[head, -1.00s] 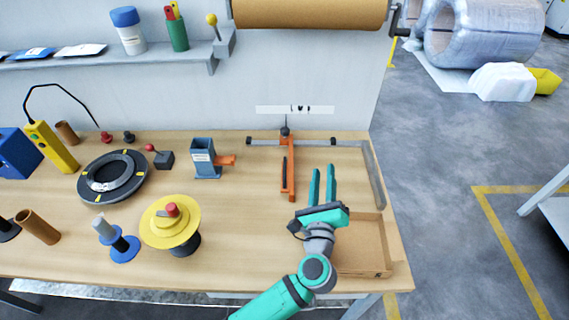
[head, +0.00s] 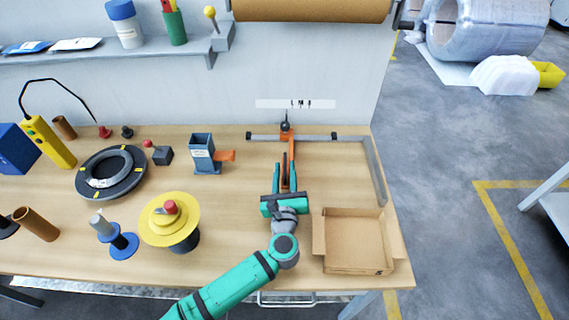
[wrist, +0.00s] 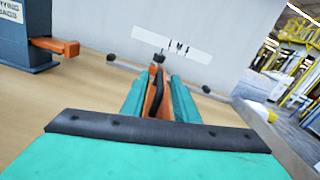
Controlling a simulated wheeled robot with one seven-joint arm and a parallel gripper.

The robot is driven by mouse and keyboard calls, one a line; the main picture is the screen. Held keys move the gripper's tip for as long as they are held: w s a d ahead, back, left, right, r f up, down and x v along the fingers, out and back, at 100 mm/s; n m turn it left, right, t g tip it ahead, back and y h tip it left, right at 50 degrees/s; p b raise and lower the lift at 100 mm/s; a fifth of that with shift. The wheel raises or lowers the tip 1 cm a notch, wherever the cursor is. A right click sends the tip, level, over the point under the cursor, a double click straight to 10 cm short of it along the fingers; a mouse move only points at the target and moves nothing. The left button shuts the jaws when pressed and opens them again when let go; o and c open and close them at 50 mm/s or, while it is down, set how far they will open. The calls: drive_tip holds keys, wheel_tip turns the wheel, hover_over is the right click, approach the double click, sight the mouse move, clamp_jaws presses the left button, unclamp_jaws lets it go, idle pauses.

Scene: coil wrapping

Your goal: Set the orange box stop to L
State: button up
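A white label (head: 295,104) with small letters is on the wall behind, with the knob below and slightly left of the letters. My gripper (head: 284,171) is open, its teal fingers on either side of the stop. In the wrist view the orange bar and dark handle (wrist: 157,103) show between the fingers. Contact cannot be told.
An open cardboard box (head: 353,240) stands at the front right of the bench. A blue-grey holder with an orange tab (head: 203,154) stands left of the stop. A yellow spool (head: 170,220) and black ring (head: 110,173) are farther left. Bare wood lies between.

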drive_tip(key=shift+w, duration=1.45)
clamp_jaws()
drive_tip(key=shift+d, duration=1.1)
unclamp_jaws()
drive_tip(key=s, duration=1.1)
drive_tip(key=shift+w, duration=0.1)
